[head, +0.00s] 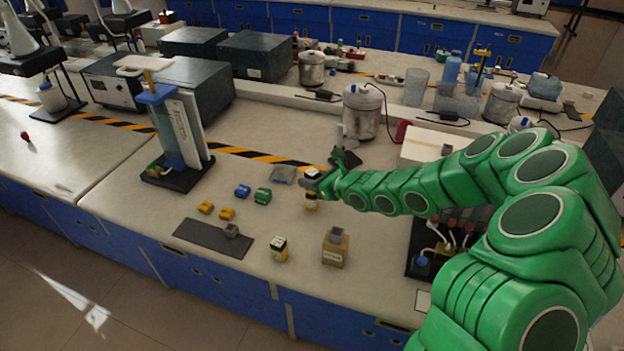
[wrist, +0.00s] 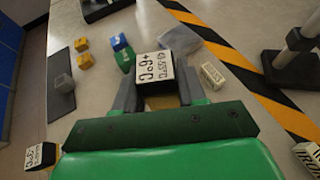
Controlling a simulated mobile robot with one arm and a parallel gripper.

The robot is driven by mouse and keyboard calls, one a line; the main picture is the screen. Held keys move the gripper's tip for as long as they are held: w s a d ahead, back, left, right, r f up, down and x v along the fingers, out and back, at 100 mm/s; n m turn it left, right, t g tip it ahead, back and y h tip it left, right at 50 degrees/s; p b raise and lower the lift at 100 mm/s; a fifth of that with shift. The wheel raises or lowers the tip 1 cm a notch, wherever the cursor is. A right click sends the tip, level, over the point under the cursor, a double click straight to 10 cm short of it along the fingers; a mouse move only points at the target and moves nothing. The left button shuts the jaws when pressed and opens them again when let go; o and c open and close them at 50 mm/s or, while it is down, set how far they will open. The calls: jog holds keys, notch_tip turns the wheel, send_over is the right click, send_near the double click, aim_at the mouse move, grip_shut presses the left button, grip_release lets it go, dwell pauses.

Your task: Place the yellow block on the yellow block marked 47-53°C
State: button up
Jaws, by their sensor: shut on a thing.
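My gripper (head: 318,184) is shut on a yellow block (head: 311,204) with a black band and a white label on top. In the wrist view the two grey fingers of my gripper (wrist: 158,88) flank this block (wrist: 154,67). Its label carries a temperature marking that I cannot read fully. A second yellow and black block with a white label (head: 279,249) stands near the front edge of the bench. It also shows at the lower left of the wrist view (wrist: 40,156), apart from the held block. Its marking is too small to read surely.
Two small yellow pieces (head: 206,207), a blue piece (head: 242,191) and a green piece (head: 263,196) lie left of my gripper. A grey block (head: 231,231) sits on a dark mat (head: 200,238). A brown box (head: 335,248) stands right of the second labelled block.

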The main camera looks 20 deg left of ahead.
jog(key=shift+f, duration=0.1)
jog(key=o, duration=1.1)
jog(key=shift+v, duration=6.1)
